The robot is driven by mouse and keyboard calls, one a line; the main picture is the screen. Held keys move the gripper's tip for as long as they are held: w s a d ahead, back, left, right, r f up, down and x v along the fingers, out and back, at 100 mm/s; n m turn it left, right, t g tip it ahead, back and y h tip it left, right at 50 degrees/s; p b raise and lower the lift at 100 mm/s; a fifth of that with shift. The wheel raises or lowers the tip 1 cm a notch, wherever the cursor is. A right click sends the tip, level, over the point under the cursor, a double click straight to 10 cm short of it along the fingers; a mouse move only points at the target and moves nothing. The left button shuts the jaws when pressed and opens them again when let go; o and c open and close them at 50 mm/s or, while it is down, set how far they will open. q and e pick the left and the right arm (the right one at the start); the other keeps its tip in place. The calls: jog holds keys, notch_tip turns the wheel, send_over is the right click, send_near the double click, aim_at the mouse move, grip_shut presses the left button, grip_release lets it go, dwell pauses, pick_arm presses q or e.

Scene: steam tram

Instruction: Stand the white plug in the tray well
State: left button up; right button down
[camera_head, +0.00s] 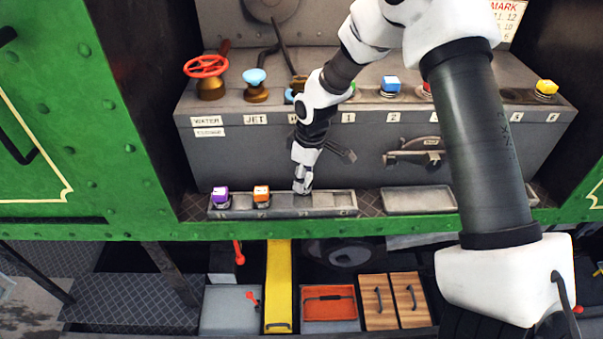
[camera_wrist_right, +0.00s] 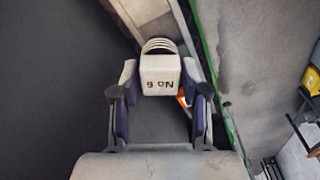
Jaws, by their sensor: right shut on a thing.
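The white plug (camera_wrist_right: 160,75) is held between the two fingers of my right gripper (camera_wrist_right: 161,88) in the right wrist view. Its face reads "No 6" upside down, and its ribbed end points away from my palm. In the head view my right gripper (camera_head: 302,186) points down over the grey tray (camera_head: 330,212), at its middle wells. I cannot tell whether the plug touches the tray. A purple plug (camera_head: 220,196) and an orange plug (camera_head: 261,195) stand in wells to the left. My left gripper is out of view.
A grey panel (camera_head: 290,160) rises behind the tray, with blue (camera_head: 390,86) and yellow (camera_head: 546,88) plugs on its top. A red valve wheel (camera_head: 206,66) is at left. A second, empty tray (camera_head: 418,199) lies at right. My right arm covers part of the panel.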

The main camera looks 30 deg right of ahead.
jog(key=shift+w+f+b, duration=0.2)
jog(key=shift+f+b, duration=0.1)
jog(key=shift+f, duration=0.4)
jog(key=shift+a+f+b, duration=0.1)
jog(key=shift+f+b, duration=0.15)
jog(key=shift+b, duration=0.05)
jog(key=shift+s+a+f+b, duration=0.1)
jog(key=shift+s+f+b, duration=0.25)
jog(key=shift+f, duration=0.05)
jog(key=shift+w+f+b, duration=0.2)
jog(key=shift+f+b, duration=0.2)
jog(key=shift+f, duration=0.6)
jog(key=shift+s+r, duration=0.1)
grip_release()
jog(key=shift+r, duration=0.1)
